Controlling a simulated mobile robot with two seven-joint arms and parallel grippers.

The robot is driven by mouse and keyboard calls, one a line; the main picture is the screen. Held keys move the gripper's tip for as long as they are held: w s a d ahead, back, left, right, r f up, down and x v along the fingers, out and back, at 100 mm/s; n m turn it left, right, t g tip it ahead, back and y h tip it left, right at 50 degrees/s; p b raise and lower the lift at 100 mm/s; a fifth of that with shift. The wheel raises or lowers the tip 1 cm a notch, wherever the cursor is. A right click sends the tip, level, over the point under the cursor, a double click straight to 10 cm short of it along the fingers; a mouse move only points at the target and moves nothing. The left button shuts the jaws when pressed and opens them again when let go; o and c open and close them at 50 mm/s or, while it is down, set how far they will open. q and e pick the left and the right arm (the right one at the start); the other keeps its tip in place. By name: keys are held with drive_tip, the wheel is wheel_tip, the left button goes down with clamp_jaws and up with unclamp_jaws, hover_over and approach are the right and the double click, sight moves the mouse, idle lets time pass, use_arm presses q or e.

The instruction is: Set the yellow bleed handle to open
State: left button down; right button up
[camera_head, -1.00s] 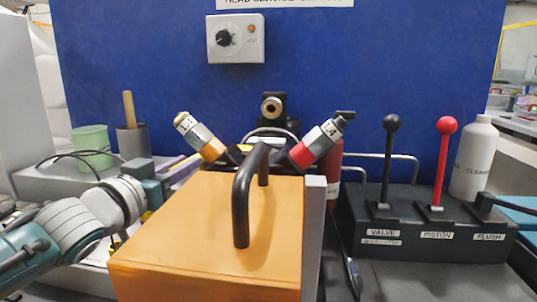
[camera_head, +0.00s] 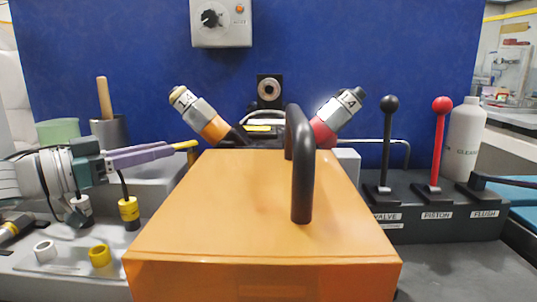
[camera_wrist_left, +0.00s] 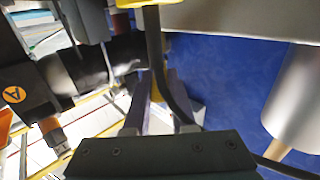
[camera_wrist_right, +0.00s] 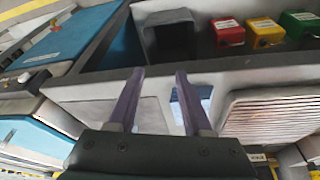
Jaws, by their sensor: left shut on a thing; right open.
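My left gripper (camera_head: 178,149) reaches in from the left with purple fingers, beside the back left of the orange box. It is shut on a yellow piece (camera_head: 187,145), apparently the yellow bleed handle, at its fingertips. In the left wrist view, a yellow part (camera_wrist_left: 158,86) shows between the fingers, partly hidden by a black cable or bar (camera_wrist_left: 155,45). The handle's setting cannot be read. My right gripper (camera_wrist_right: 158,75) is open and empty in the right wrist view, and out of the head view.
The orange box (camera_head: 200,225) with a dark handle (camera_head: 302,180) fills the middle. A black lever (camera_head: 387,140) and a red lever (camera_head: 438,145) stand right. A yellow-collared plug (camera_head: 129,209) hangs left.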

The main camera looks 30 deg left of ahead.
idle(0.4)
use_arm(q)
drive_tip(key=c, duration=0.7)
unclamp_jaws()
drive_tip(key=shift+c, duration=0.2)
drive_tip(key=p+v, duration=0.2)
drive_tip(key=v, duration=0.8)
